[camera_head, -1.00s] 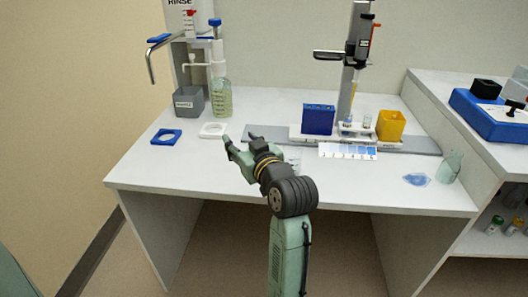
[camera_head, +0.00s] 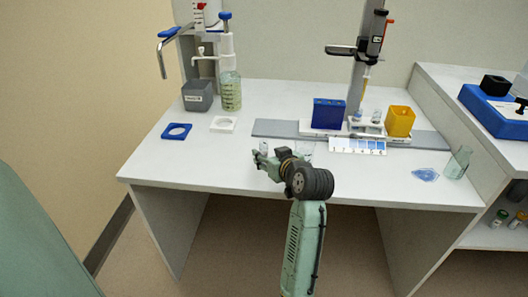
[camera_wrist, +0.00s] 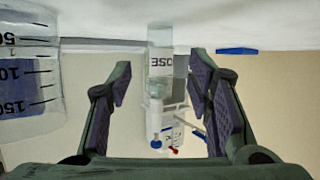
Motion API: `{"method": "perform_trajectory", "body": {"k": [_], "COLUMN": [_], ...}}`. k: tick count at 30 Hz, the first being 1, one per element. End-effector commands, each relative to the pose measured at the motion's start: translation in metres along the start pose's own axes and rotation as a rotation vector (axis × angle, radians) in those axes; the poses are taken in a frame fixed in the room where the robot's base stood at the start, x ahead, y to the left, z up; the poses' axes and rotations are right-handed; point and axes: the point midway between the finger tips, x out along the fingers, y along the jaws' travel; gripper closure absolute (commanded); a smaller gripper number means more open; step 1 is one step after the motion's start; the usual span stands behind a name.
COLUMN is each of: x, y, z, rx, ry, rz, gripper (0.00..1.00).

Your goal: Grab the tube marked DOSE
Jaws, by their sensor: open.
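The tube marked DOSE (camera_wrist: 160,63) is a clear tube with a white label in the wrist view. It stands between my two fingers, with a gap on each side. Part of the first letter on its label is cut off from sight. In the head view the tube (camera_head: 263,147) is a small pale shape at my fingertips, partly hidden by my gripper (camera_head: 263,159). In the wrist view my gripper (camera_wrist: 163,80) is open around the tube, touching neither side visibly.
A graduated beaker (camera_wrist: 28,80) is close on the left in the wrist view. A rail (camera_head: 276,129) with a stand lies to the right.

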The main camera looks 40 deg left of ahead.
Motion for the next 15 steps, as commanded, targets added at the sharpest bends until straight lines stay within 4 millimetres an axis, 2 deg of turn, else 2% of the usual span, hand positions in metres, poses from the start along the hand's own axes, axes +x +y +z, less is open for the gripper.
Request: {"method": "perform_trajectory", "body": {"k": [7,15], "x": [0.035,0.041], "y": [0.000,0.001], "z": [0.001,0.003], "rx": [-0.001,-0.001], "ry": [-0.002,-0.001], "rz": [-0.001,0.000], "gripper": [0.54,0.54]}}
